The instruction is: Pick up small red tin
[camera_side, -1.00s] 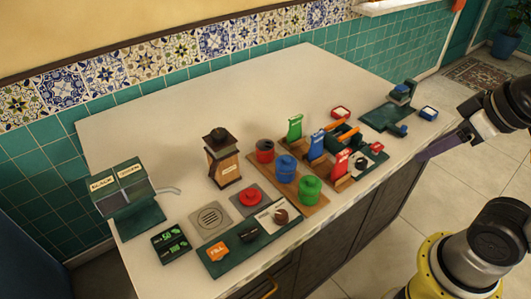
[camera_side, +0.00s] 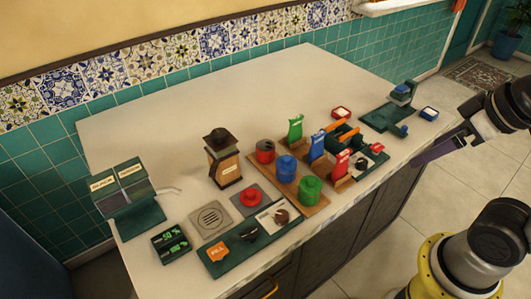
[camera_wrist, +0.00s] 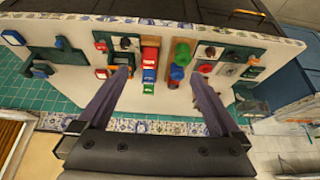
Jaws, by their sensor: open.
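The small red tin (camera_side: 265,151) has a dark top and stands upright at the wall-side end of a wooden board (camera_side: 298,191). The blue tin (camera_side: 286,168) and green tin (camera_side: 310,190) stand in line with it on the board. My gripper (camera_side: 425,156) is at the right, by the counter's front edge, well apart from the tins. In the wrist view my gripper (camera_wrist: 160,80) has its two purple fingers spread wide with nothing held between them. The tins are small and crowded together in that view.
Red, blue and green packets (camera_side: 317,146) stand right of the tins. A dark-topped wooden canister (camera_side: 223,158) stands close on the left. A red knob (camera_side: 251,197) lies in front of it. A dark green dispenser (camera_side: 128,198) is far left. The counter's back part (camera_side: 220,110) is clear.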

